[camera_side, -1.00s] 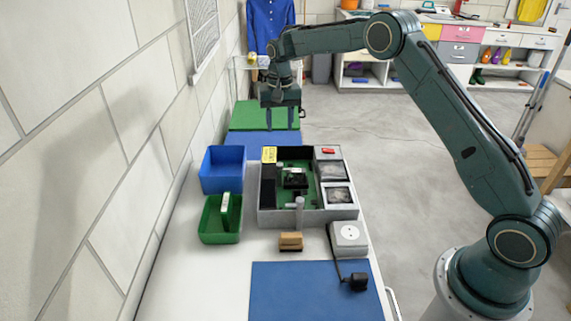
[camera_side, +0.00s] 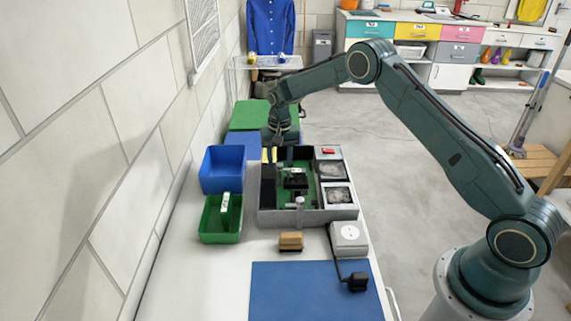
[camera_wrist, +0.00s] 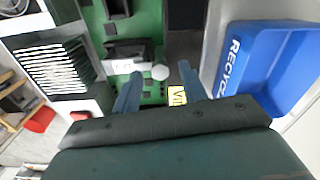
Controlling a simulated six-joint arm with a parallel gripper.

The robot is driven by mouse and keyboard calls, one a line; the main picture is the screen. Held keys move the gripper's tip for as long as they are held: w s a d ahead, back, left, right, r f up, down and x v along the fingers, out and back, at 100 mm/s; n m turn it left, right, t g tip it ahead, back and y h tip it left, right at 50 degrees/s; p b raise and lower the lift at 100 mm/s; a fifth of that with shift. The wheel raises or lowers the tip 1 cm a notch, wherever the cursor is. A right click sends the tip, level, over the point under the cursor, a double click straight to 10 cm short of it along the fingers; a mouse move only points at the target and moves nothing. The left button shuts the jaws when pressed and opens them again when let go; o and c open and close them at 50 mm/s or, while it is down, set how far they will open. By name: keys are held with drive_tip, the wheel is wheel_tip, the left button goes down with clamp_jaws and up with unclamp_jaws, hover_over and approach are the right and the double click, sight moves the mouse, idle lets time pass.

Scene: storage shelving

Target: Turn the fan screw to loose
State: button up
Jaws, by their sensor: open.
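The computer case (camera_side: 308,217) lies open on the white table, with a green board (camera_side: 313,188) inside. Two fan units, a rear one (camera_side: 331,170) and a front one (camera_side: 339,195), sit along its right side; one fan (camera_wrist: 52,68) shows at left in the wrist view. A pale round knob (camera_wrist: 160,72), possibly the fan screw, stands on the board beside a black block (camera_wrist: 130,50). My gripper (camera_side: 278,155) points down at the case's back left. In the wrist view my gripper (camera_wrist: 160,78) is open, its blue fingers apart on either side of the knob, not visibly gripping it.
A blue bin (camera_side: 222,183) and a green bin (camera_side: 220,234) stand left of the case. A yellow label (camera_wrist: 177,95) lies near the fingers. A grey post (camera_side: 299,212) rises at the case's front.

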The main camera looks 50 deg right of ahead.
drive_tip(key=shift+f, duration=0.35)
drive_tip(key=shift+c, duration=0.2)
clamp_jaws()
